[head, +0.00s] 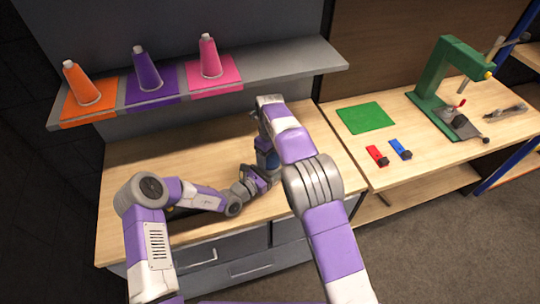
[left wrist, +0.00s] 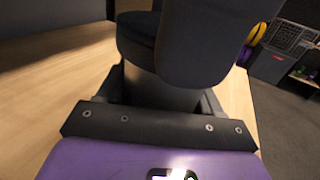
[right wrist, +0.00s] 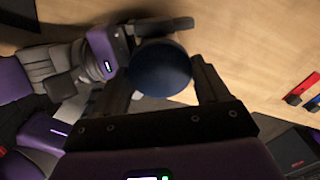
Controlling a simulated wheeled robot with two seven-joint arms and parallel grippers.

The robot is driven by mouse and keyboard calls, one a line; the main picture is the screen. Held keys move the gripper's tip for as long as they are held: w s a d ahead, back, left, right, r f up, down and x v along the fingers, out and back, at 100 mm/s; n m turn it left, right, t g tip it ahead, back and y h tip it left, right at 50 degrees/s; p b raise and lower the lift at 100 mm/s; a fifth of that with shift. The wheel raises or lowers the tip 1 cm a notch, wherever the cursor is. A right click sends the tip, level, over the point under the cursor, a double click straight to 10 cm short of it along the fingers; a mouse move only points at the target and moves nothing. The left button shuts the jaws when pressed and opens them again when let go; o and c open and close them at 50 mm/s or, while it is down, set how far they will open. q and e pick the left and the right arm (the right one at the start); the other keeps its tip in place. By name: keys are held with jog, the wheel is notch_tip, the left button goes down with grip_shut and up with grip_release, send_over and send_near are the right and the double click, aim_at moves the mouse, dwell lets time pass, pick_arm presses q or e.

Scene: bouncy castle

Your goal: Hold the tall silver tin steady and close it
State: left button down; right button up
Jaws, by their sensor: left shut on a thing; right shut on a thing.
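The tin stands on the left worktop and is mostly hidden by my arms in the head view. Its dark grey side (left wrist: 170,93) shows in shadow between my left gripper's fingers (left wrist: 165,105) in the left wrist view. The left gripper is shut on the tin body, low from the side. A round dark blue lid (right wrist: 160,68) lies between my right gripper's fingers (right wrist: 165,85) in the right wrist view. The right gripper is shut on this lid from above. The lid is over the tin; whether it is fully seated I cannot tell.
A grey shelf (head: 275,72) behind holds orange (head: 80,83), purple (head: 149,70) and pink (head: 209,56) cones on coloured squares. On the right bench are a green mat (head: 365,118), small red (head: 377,155) and blue (head: 401,149) items and a green press (head: 433,80). The left worktop's left part is clear.

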jog(key=shift+m, duration=1.2)
jog(key=m, duration=0.3)
jog(key=shift+s+d+f, duration=0.1)
jog(key=shift+f, duration=0.15)
jog(key=shift+m, duration=1)
jog(key=shift+r+m, duration=0.2)
jog(key=shift+m, duration=0.1)
jog(key=o, duration=1)
jog(key=shift+r, duration=2.35)
